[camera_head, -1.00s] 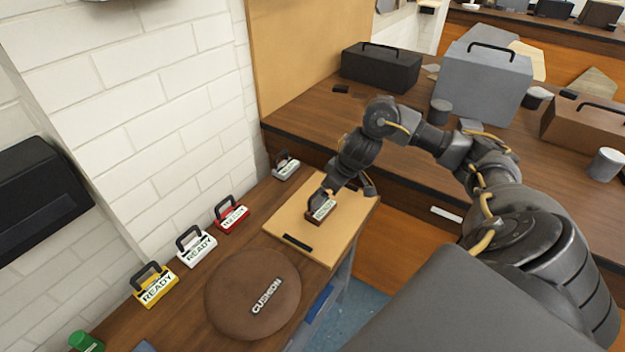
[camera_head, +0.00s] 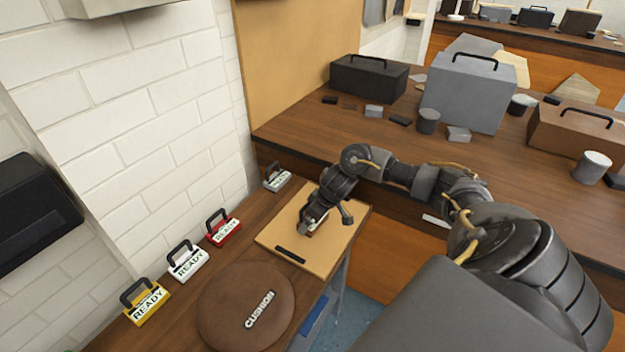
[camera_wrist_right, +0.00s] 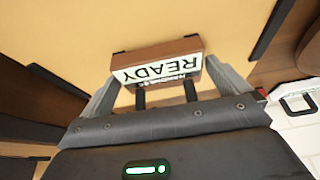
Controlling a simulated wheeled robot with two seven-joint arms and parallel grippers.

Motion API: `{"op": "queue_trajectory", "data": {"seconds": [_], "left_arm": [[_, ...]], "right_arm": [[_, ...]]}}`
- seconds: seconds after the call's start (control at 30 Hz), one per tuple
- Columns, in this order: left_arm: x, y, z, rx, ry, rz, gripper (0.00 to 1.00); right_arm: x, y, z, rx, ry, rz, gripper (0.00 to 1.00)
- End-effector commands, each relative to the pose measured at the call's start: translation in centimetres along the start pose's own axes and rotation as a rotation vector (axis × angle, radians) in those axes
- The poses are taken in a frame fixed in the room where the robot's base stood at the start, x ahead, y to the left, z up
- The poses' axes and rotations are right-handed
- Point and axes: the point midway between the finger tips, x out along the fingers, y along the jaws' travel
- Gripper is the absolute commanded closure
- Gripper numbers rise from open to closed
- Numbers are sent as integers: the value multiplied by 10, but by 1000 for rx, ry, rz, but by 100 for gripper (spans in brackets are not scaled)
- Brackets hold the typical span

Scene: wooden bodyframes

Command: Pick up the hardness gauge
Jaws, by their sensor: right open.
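The hardness gauge, a small brown block with a white READY label, lies on the tan board. In the right wrist view the gauge (camera_wrist_right: 157,62) shows upside down between the fingertips of my right gripper (camera_wrist_right: 165,82). The fingers stand open, one at each end of the block; whether they touch it I cannot tell. In the head view my right gripper (camera_head: 316,222) is over the board (camera_head: 285,228) and hides most of the gauge. My left gripper is not in view.
Yellow (camera_head: 146,301), white (camera_head: 189,262), red (camera_head: 224,230) and grey (camera_head: 277,178) handled devices line the wall side. A round brown cushion (camera_head: 240,318) is in front of the board. A black strip (camera_head: 291,255) lies on the board. A higher bench (camera_head: 400,145) stands behind.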

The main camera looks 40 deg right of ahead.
Motion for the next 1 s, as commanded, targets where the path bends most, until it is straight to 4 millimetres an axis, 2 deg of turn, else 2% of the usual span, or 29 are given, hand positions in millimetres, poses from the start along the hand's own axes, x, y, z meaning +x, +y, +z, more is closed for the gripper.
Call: {"op": "queue_trajectory", "data": {"seconds": [0.1, 0.33, 0.63, 1.0], "left_arm": [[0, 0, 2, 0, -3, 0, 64], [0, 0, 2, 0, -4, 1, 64], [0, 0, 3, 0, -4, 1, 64], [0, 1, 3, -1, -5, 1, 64]], "right_arm": [[8, 0, 0, 1, 0, 1, 0], [9, 0, 0, -1, 0, 2, 0], [9, 0, 0, -1, 0, 2, 39], [2, 1, -3, -2, 3, 2, 39]]}}
